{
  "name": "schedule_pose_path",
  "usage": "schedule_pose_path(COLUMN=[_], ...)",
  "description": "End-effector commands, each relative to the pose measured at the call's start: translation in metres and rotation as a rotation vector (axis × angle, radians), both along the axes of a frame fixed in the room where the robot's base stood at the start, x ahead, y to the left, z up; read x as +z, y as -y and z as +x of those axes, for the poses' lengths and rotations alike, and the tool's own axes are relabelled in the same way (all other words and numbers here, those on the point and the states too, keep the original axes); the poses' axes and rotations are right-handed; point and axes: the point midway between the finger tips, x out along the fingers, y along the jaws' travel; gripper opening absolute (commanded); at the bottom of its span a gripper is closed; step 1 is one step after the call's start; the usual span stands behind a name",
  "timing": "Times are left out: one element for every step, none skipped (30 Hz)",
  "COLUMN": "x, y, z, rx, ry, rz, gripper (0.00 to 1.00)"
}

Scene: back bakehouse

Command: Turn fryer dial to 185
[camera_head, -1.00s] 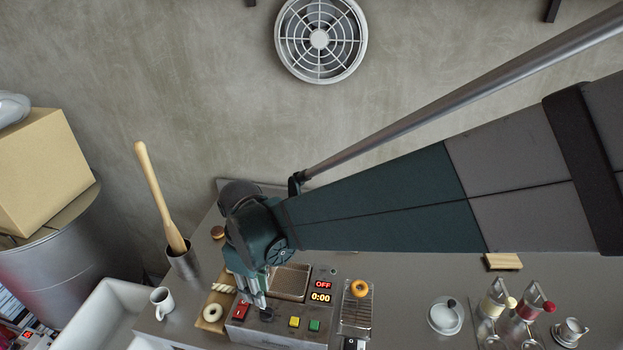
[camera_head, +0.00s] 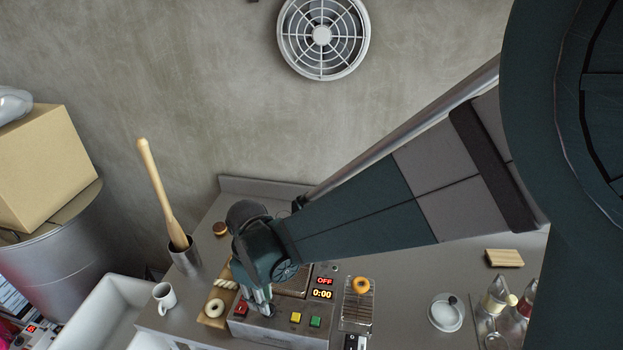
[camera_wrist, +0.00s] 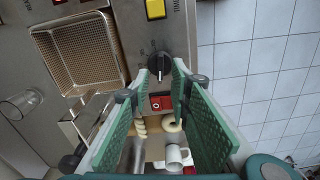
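The fryer (camera_head: 262,331) stands on the counter, and its upper display (camera_head: 324,281) reads OFF. Its black dial (camera_wrist: 159,65) shows in the wrist view, with small markings around it too small to read. In the head view the dial (camera_head: 268,313) is partly hidden by my gripper. My gripper (camera_wrist: 161,70) is open, with its two green-padded fingers apart and their tips on either side of the dial. I cannot tell whether the fingers touch the dial. In the head view my gripper (camera_head: 263,307) points down at the fryer panel.
The red switch (camera_wrist: 161,102) is close to the dial, and a yellow button (camera_wrist: 155,9) is on its other side. A green button (camera_head: 316,322) is farther right. The wire basket (camera_wrist: 82,52), a donut tray (camera_head: 212,323) and a mug (camera_head: 164,297) are nearby.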

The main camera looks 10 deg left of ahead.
Motion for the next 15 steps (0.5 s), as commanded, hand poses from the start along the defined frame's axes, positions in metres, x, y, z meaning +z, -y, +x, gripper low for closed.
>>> schedule_pose_path(x=[-0.004,-0.006,-0.009,-0.011,-0.012,-0.014,-0.015,-0.016,-0.017,-0.017,-0.018,-0.018,-0.018,-0.018,-0.018], y=[0.000,0.000,0.000,0.000,0.000,0.000,0.000,0.000,0.000,0.000,0.000,0.000,0.000,0.000,0.000], z=[0.000,0.000,0.000,0.000,0.000,0.000,0.000,0.000,0.000,0.000,0.000,0.000,0.000,0.000,0.000], rx=[0.000,0.000,0.000,0.000,0.000,0.000,0.000,0.000,0.000,0.000,0.000,0.000,0.000,0.000,0.000], ry=[0.000,0.000,0.000,0.000,0.000,0.000,0.000,0.000,0.000,0.000,0.000,0.000,0.000,0.000,0.000], rz=[0.000,0.000,0.000,0.000,0.000,0.000,0.000,0.000,0.000,0.000,0.000,0.000,0.000,0.000,0.000], gripper=[0.21,0.21,0.21,0.21,0.21,0.21,0.21,0.21,0.21,0.21,0.21,0.21,0.21,0.21,0.21])
